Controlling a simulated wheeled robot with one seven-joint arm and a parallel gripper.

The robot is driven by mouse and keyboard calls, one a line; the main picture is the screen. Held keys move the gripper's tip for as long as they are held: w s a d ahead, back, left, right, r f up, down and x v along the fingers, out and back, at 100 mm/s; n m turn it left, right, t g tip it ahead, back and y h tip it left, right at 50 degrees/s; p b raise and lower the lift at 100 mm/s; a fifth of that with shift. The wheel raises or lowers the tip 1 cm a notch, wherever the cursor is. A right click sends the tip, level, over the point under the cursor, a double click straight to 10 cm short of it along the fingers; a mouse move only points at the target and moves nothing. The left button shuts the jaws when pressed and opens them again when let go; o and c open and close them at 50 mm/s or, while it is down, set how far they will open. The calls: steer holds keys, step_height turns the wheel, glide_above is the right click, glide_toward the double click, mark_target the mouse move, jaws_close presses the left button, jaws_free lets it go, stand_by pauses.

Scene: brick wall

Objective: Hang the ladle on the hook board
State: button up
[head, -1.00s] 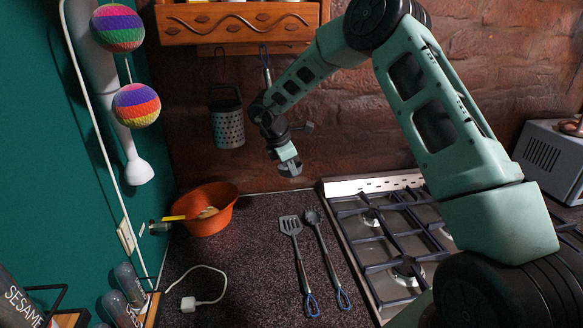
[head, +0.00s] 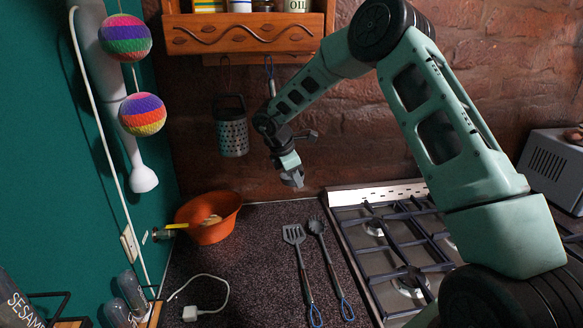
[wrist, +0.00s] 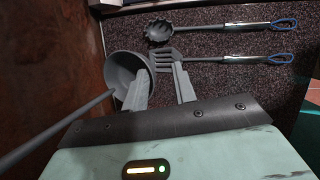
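The ladle's blue-looped handle (head: 270,80) stands upright under the wooden shelf board (head: 245,40), its loop close below the board. Whether the loop sits on a hook is too small to tell. My arm hides the lower handle. The grey ladle bowl (wrist: 122,70) shows in the wrist view, with the handle running to the lower left. My gripper (wrist: 163,75) has its two fingers apart with nothing seen gripped between them; the left finger overlaps the bowl's rim in the picture. Whether it touches cannot be told. In the head view my gripper (head: 292,172) is low beside the wall.
A grater (head: 232,132) hangs left of my gripper. An orange bowl (head: 208,218) stands on the counter below. A slotted spatula (head: 295,237) and a spaghetti spoon (head: 318,228) lie beside the gas hob (head: 385,240). Striped balls (head: 143,115) hang at the left.

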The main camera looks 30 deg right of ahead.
steer(key=b+v, duration=0.5)
steer(key=v, duration=1.2)
steer(key=shift+r, duration=0.1)
